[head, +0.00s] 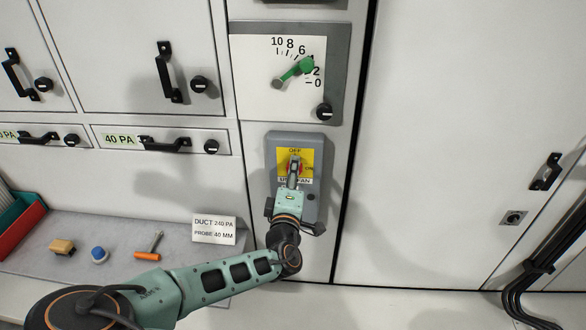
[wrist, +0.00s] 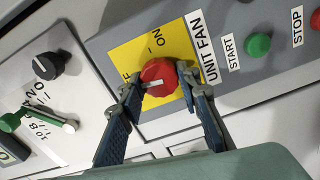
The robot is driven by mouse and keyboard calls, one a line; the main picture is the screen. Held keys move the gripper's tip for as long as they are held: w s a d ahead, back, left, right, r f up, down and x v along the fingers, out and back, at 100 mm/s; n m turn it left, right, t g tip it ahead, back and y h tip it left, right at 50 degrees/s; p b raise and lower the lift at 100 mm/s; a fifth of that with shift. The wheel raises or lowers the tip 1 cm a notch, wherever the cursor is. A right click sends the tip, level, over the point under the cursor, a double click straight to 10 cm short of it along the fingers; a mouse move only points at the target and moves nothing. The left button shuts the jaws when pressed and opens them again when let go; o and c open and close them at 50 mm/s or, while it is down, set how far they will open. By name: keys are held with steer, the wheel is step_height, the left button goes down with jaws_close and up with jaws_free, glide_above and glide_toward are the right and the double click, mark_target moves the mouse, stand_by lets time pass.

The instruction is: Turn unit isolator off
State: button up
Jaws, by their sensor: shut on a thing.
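The unit isolator is a red rotary knob (wrist: 160,72) on a yellow plate (wrist: 128,55) marked OFF and ON, above the label UNIT FAN. Its grey box (head: 311,145) is on the wall panel in the head view. In that view OFF is at the top and ON to the right. My gripper (wrist: 160,84) is shut on the knob, with one finger on each side. The white mark on the knob lies on the side facing the OFF label in the wrist view. A finger partly hides the OFF label.
A green START button (wrist: 258,45) and a red STOP button (wrist: 316,20) sit beside the isolator. Above it is a dial with a green lever (head: 300,68) and a black knob (head: 324,111). A ledge (head: 110,225) at left holds small tools and a sign (head: 213,229).

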steer(key=shift+n, duration=0.8)
steer(key=o, duration=1.1)
steer(key=s, duration=1.2)
steer(key=shift+a, duration=0.2)
steer(key=shift+f, duration=0.1)
